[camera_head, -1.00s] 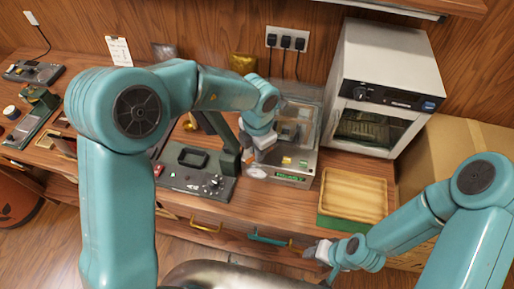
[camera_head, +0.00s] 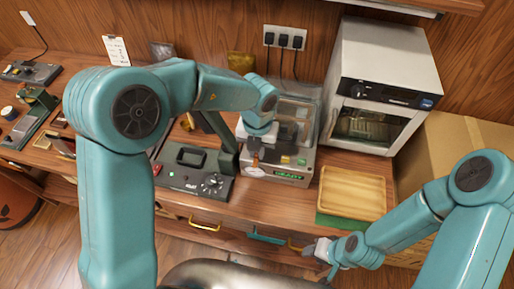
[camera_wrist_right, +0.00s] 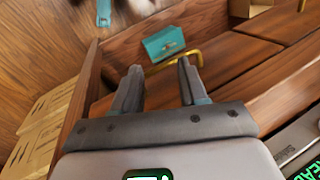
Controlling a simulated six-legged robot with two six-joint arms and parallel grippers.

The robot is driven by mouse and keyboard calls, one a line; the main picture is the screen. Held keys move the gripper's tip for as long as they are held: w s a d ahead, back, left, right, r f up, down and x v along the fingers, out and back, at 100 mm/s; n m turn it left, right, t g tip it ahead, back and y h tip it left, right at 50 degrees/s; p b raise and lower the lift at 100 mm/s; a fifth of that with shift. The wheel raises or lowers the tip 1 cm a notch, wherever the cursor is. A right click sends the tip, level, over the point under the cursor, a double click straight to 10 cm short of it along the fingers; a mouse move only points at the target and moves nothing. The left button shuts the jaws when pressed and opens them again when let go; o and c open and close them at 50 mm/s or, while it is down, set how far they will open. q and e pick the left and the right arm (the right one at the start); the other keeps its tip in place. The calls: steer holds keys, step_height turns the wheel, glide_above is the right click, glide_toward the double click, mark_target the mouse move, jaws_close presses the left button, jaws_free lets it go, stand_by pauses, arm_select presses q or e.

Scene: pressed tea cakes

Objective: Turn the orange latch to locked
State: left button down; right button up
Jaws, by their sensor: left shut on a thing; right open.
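The grey press-like machine (camera_head: 291,172) with a clear cover and a green-lit display (camera_head: 288,176) stands on the counter at the middle. My left gripper (camera_head: 255,160) is at the front left of this machine, pointing down, and is shut. The orange latch is mostly hidden by its fingers and wrist, which appear closed on it; its angle cannot be read. My right gripper (camera_head: 322,250) is low in front of the counter, away from the machine. In the right wrist view its fingers (camera_wrist_right: 157,85) are apart with nothing between them.
A control panel with a dial (camera_head: 190,178) stands left of the machine. A wooden tray (camera_head: 352,190) on a green base is to its right. Behind are a white oven (camera_head: 385,85) and a cardboard box (camera_head: 465,135).

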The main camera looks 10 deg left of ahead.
arm_select(q)
steer(key=shift+w+r, duration=0.2)
stand_by(0.3)
steer(key=c, duration=1.5)
jaws_free()
steer(key=o, duration=0.3)
steer(key=shift+o, duration=0.2)
steer(key=shift+s, duration=0.1)
steer(key=shift+f, duration=0.1)
step_height(320, 180, up, 16)
steer(key=shift+r+b, duration=0.25)
steer(key=shift+b, duration=0.15)
steer(key=shift+s+f, duration=0.1)
steer(key=shift+s, duration=0.1)
